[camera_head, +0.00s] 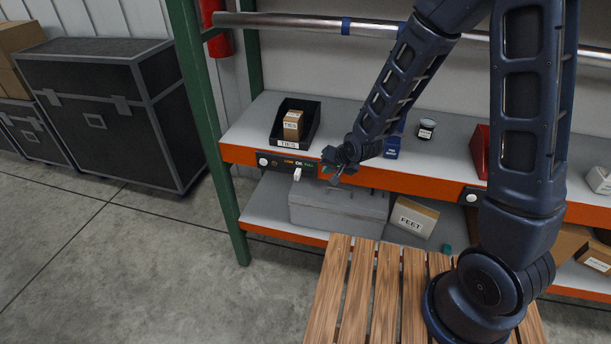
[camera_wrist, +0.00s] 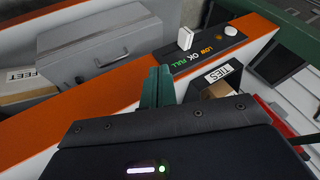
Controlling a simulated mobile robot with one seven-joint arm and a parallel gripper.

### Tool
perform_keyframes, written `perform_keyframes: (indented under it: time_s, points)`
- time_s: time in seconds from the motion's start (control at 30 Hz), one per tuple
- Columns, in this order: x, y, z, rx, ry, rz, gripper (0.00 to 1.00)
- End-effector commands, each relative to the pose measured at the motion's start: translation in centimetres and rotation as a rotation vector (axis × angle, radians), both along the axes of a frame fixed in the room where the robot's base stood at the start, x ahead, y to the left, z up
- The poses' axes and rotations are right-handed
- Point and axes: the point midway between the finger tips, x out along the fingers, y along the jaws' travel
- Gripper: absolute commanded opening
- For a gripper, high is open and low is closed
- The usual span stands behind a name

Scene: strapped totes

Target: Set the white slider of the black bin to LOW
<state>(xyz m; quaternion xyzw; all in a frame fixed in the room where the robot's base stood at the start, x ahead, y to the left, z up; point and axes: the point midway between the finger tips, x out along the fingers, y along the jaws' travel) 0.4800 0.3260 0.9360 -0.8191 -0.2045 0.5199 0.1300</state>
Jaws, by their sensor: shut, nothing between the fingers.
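The black bin (camera_head: 275,130), labelled TIES, stands on the upper shelf with a box in it; it also shows in the wrist view (camera_wrist: 250,88). On the shelf edge below it is a dark panel (camera_head: 276,161) marked LOW, OK and FULL. The white slider (camera_head: 297,174) sticks out beside OK; it shows clearly in the wrist view (camera_wrist: 185,38). My gripper (camera_head: 327,169) is just right of the slider, beyond the FULL end. Its green fingertips (camera_wrist: 157,88) are shut and empty, apart from the slider.
A round white knob (camera_head: 263,161) sits at the panel's left end. A grey case (camera_head: 338,208) and a FEET box (camera_head: 412,217) are on the lower shelf. A blue box (camera_head: 392,147) and a can (camera_head: 426,128) stand right of the bin. A slatted wooden surface (camera_head: 385,295) is in front.

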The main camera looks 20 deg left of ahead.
Motion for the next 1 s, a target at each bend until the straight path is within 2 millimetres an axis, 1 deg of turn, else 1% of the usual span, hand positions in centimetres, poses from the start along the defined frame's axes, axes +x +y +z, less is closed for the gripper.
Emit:
perform_keyframes:
  time_s: [0.17, 0.37, 1.0]
  points:
    - [0.1, 0.1, -0.2, 0.0, 0.001, 0.0, 0.0]
    - [0.6, 0.8, -1.5, -0.002, 0.001, 0.001, 0.0]
    - [3.6, 4.5, -7.7, -0.002, 0.001, 0.001, 0.0]
